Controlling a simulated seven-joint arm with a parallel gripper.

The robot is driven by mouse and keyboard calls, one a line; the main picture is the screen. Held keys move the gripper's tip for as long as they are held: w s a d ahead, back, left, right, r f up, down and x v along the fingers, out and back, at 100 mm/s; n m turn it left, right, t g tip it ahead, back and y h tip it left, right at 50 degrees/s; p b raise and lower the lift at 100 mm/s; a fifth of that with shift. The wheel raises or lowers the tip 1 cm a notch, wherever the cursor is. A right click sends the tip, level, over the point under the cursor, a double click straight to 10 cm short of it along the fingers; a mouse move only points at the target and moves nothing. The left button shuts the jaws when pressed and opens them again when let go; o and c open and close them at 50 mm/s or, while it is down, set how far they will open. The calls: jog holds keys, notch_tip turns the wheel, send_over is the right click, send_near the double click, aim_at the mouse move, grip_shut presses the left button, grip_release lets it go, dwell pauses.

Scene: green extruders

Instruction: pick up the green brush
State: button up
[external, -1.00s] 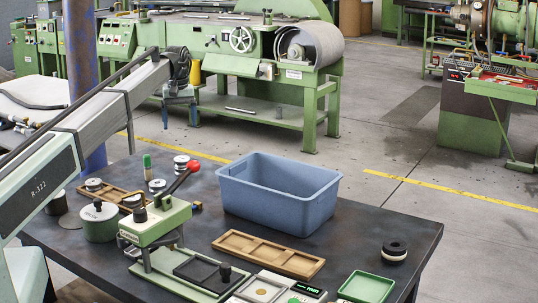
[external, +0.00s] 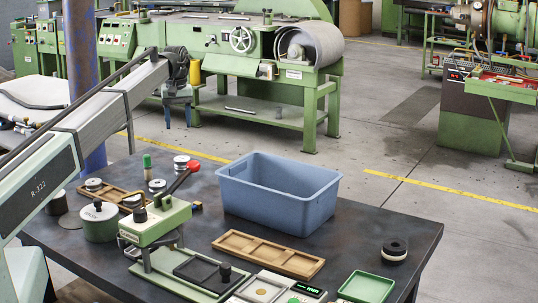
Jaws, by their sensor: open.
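A small upright piece with a green top and a paler lower part (external: 147,162) stands at the table's far left edge. It looks like the green brush, but it is too small to be sure. My gripper (external: 178,121) hangs in the air above and beyond the table's far left side, up and to the right of this piece in the picture. Its two dark fingers point down and are apart, with nothing seen between them.
Metal spools (external: 181,163) stand close beside the green-topped piece. A green lever press (external: 158,219), a round green pot (external: 99,221) and a wooden tray (external: 268,237) are nearer. A blue bin (external: 279,212) stands at the table's far middle.

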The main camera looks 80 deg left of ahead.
jog(key=s+d+f, duration=0.1)
jog(key=s+d, duration=0.2)
jog(key=s, duration=0.4)
jog(key=m+t+y, duration=0.1)
jog(key=m+y, duration=0.2)
jog(key=y, duration=0.1)
send_near(145, 161)
jog(key=x, duration=0.8)
jog(key=shift+x, duration=2.7)
jog(key=shift+w+d, duration=0.1)
jog(key=shift+w, duration=0.05)
grip_shut()
